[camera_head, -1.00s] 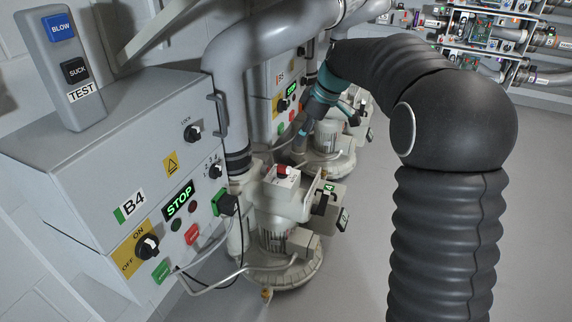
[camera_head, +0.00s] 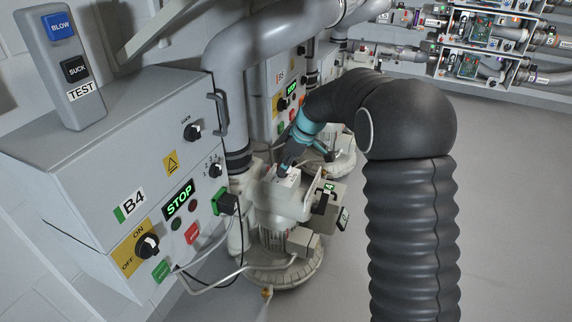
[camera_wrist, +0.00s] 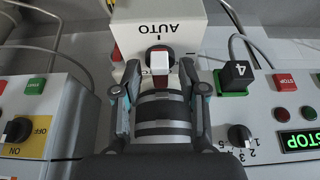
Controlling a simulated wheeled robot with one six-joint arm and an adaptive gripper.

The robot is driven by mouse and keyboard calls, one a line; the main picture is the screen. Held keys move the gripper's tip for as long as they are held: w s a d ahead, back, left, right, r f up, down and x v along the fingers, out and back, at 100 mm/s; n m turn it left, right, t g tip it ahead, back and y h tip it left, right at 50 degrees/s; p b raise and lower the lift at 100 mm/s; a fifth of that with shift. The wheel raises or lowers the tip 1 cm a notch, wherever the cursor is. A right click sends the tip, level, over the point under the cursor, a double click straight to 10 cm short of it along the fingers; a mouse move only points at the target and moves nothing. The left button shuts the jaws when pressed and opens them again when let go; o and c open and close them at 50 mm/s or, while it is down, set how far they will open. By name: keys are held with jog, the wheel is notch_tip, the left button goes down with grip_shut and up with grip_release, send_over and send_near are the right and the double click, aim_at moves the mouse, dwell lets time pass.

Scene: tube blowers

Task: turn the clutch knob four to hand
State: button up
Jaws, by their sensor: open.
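The clutch knob (camera_wrist: 160,66) is on a white box (camera_wrist: 120,45) on the blower beside cabinet B4. In the wrist view the knob shows a black round base with a red and white bar, lined up with the tick under the upside-down AUTO label. Any HAND mark is hidden. My gripper (camera_wrist: 160,91) is open, its two fingers on either side just below the knob in the wrist view, with a gap between them. I cannot tell if they touch it. In the head view my gripper (camera_head: 284,163) covers the knob above the box (camera_head: 287,181).
A black block marked 4 on a green base (camera_wrist: 234,94) stands close to the right finger. Cabinet B4 (camera_head: 150,176) with its switches is at left in the head view. A vertical grey pipe (camera_head: 236,125) stands behind the blower. The floor (camera_head: 500,180) at right is clear.

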grip_shut()
